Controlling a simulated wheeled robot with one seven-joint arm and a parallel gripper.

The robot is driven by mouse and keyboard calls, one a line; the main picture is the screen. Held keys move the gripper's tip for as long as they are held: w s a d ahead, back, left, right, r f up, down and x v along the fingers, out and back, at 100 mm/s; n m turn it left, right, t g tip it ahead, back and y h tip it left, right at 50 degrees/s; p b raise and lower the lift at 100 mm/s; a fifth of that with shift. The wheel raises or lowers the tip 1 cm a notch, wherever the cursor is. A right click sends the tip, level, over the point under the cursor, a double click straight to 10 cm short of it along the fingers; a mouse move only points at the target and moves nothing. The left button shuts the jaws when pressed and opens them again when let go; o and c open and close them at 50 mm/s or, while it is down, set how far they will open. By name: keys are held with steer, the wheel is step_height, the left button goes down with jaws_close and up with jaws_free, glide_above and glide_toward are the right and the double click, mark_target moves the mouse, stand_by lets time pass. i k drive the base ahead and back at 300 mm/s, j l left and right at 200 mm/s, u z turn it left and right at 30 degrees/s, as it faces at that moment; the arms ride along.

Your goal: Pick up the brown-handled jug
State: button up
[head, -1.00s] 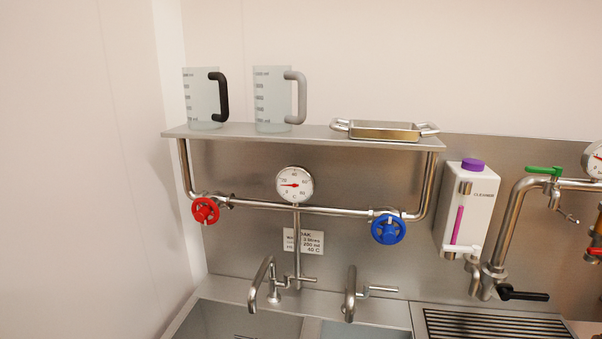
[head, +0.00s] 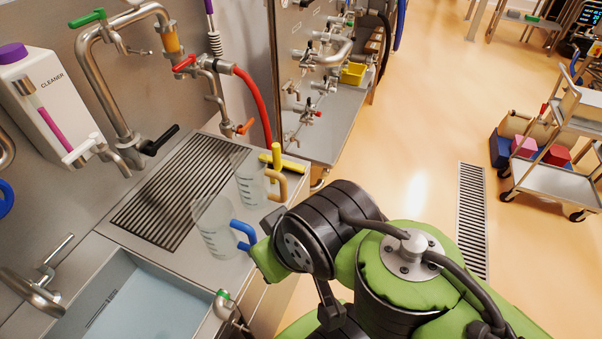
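The brown-handled jug (head: 250,181) is a clear measuring jug with a tan-brown handle. It stands upright on the steel counter, beyond a clear jug with a blue handle (head: 214,229). Its handle points right, towards the counter's edge. My green and black arm is folded in front, close to the right of both jugs in the picture. Dark parts show beside its black joint, but I cannot make out the gripper's fingertips or whether they hold anything. I see no contact with the brown-handled jug.
A yellow squeegee-like tool (head: 283,160) lies just behind the brown handle. A drain grate (head: 170,195) is left of the jugs, and a sink (head: 135,300) is nearer. Pipes with a red hose (head: 256,105) rise behind. A trolley (head: 560,150) stands right; the floor between is open.

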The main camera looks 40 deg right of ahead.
mark_target(262, 184)
steer(key=z, duration=0.5)
steer(key=l+u, duration=0.2)
steer(key=u, duration=0.25)
steer(key=k+l+u, duration=0.1)
steer(key=u, duration=0.4)
steer(key=k+l+u, duration=0.1)
steer(key=u, duration=0.35)
steer(key=l, duration=0.1)
